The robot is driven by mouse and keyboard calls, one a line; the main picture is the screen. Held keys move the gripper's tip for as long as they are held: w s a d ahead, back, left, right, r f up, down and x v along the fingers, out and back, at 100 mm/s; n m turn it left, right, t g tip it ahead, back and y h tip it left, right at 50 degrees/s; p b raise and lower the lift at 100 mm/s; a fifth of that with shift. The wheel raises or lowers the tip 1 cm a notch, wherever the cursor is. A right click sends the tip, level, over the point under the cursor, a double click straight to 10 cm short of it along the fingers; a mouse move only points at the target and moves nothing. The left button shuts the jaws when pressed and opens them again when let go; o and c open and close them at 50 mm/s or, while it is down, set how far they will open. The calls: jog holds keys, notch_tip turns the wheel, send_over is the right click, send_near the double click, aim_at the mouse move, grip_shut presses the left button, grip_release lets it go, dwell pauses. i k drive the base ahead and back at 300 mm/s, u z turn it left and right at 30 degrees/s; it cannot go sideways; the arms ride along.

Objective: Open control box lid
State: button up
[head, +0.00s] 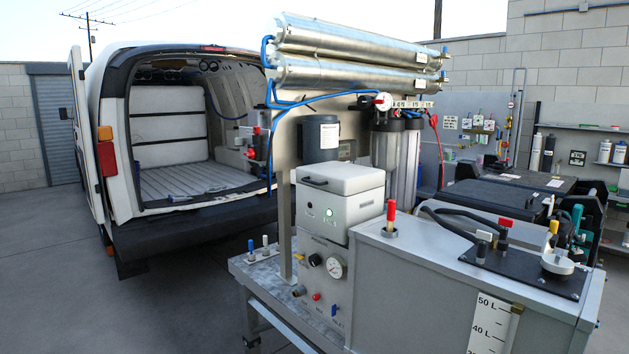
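The control box (331,215) is a light grey box on top of a metal cabinet in the middle of the head view. A lit green button (329,212) and a small dark knob show on the front face. The inside of the box is hidden by the lid. My gripper is not in this view, so its place and state do not show.
Silver membrane tubes (350,55) run above the box, with blue hoses and filter housings (398,160) behind it. A grey tank (440,290) with a red-handled valve (391,212) stands at right. An open white van (165,130) is at left. The floor at front left is clear.

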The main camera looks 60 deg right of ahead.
aim_at(337, 177)
jog(key=z, duration=0.65)
jog(key=i, duration=0.85)
jog(key=z, duration=0.7)
